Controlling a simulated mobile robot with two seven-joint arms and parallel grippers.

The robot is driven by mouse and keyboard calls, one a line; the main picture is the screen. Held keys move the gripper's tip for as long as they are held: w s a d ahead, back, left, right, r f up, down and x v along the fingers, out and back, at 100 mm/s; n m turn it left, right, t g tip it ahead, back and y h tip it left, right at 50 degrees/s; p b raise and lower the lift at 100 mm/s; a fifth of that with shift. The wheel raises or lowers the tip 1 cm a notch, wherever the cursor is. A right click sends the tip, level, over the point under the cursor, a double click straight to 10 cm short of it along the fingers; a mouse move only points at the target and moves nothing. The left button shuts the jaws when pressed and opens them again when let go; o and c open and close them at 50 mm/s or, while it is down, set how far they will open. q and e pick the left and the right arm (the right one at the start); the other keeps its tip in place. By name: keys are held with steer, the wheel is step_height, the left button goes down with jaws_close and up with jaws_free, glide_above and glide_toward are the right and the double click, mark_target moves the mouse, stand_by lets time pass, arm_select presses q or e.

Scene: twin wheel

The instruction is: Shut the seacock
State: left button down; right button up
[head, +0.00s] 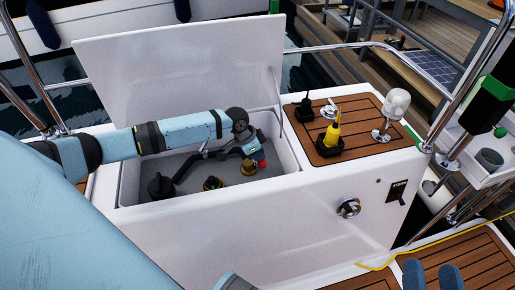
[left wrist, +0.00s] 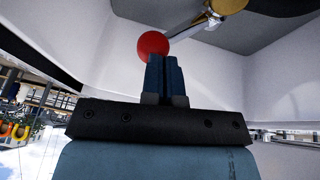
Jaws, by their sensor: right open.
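The seacock's lever ends in a red ball knob (head: 263,164), inside the open locker. Its brass body (head: 249,167) stands beside the knob on the locker floor. In the left wrist view the red knob (left wrist: 152,46) is at my left fingertips, and the metal lever (left wrist: 190,28) runs up right to the brass part (left wrist: 230,6). My left gripper (head: 257,154) reaches down into the locker; its fingers (left wrist: 166,77) are together, with nothing visible between them. Whether they touch the knob I cannot tell. My right gripper (head: 432,274) is open and empty at the lower right, over the deck.
The locker's white lid (head: 185,70) stands raised behind. A yellow handheld (head: 333,134) and a white lamp (head: 396,104) stand on the teak top (head: 356,148). The locker's white walls are close around.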

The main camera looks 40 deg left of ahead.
mark_target(261, 165)
arm_select(q)
steer(key=s+d+f+y+p, duration=0.1)
steer(key=d+p, duration=0.1)
steer(key=p, duration=0.3)
steer(key=shift+s+f+t, duration=0.15)
steer(key=shift+s+t, duration=0.25)
steer(key=shift+s+d+f+p, duration=0.15)
steer(key=shift+d+f+p, duration=0.15)
steer(key=shift+p, duration=0.3)
steer(key=shift+s+d+f+p, duration=0.15)
steer(key=shift+s+f+p, duration=0.05)
steer(key=shift+f+p, duration=0.2)
steer(key=shift+s+d+f+p, duration=0.15)
steer(key=shift+f+p, duration=0.1)
steer(key=shift+f, duration=0.15)
arm_select(e)
steer(key=s+d+f+g+h, duration=0.2)
steer(key=d+f+g+h, duration=0.2)
steer(key=f, duration=0.6)
steer(key=shift+s+d+g, duration=0.2)
steer(key=shift+d+g, duration=0.25)
steer(key=shift+g, duration=0.25)
steer(key=shift+r, duration=0.1)
